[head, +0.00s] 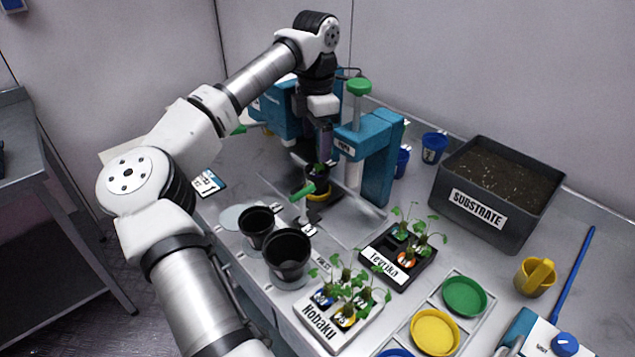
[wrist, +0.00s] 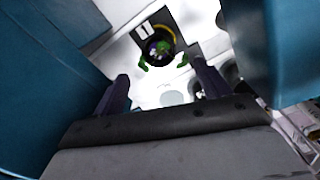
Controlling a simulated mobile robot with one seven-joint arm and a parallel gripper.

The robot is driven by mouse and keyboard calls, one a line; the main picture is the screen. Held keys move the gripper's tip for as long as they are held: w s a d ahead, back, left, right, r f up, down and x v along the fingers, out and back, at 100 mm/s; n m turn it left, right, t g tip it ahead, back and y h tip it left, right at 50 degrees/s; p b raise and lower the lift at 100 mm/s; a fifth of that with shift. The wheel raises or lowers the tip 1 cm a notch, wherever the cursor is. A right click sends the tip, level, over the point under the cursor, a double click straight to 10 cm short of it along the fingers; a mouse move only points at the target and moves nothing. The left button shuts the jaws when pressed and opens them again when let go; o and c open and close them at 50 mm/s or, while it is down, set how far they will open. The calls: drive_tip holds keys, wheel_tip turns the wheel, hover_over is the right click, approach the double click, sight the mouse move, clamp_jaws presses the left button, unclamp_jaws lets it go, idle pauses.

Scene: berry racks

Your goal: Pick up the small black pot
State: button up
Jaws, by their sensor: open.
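A small black pot (head: 257,226) stands empty and upright near the table's front edge, just behind a larger empty black pot (head: 287,252). Another dark pot (head: 317,178) sits in a yellow ring under the blue press; in the wrist view this pot (wrist: 158,50) appears ahead of the fingers with green in it. My gripper (head: 322,150) points down inside the press frame, close above this third pot. In the wrist view my gripper (wrist: 162,84) has its two fingers apart with nothing between them.
The blue press frame (head: 376,165) stands close to my gripper on the right. A green-handled lever (head: 302,192) is in front of the pot.

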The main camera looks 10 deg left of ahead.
sight(316, 173)
wheel_tip(316, 173, down, 4)
drive_tip(key=shift+r, duration=0.1)
drive_tip(key=shift+a+f+p, duration=0.1)
drive_tip(key=shift+f+p, duration=1.25)
drive_tip(key=shift+f, duration=1.45)
drive_tip(key=shift+c, duration=0.3)
drive_tip(key=c, duration=1)
drive_tip(key=shift+r, duration=0.15)
wheel_tip(316, 173, up, 20)
drive_tip(key=b, duration=0.3)
